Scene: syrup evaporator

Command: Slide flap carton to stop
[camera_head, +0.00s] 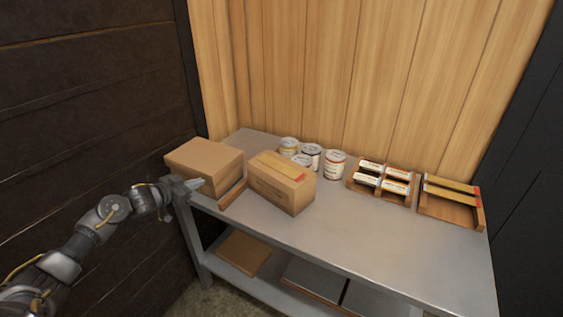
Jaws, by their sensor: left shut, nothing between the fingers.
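Two brown cartons stand on the left part of the grey metal table (360,241). The left carton (203,155) has a plain top and sits at the table's left end. The right carton (281,193) has a yellowish strip and a red mark on top. A thin brown strip (232,194) lies low between them; I cannot tell whether it is a flap or a stop. My left gripper (197,184) is shut and empty at the near face of the left carton; I cannot tell whether it touches. My right gripper is out of view.
Several cans (311,155) stand behind the right carton. A wooden tray (381,182) of small boxes and another wooden tray (451,203) stand at the right. The table's front middle is clear. Flat panels lie on the lower shelf.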

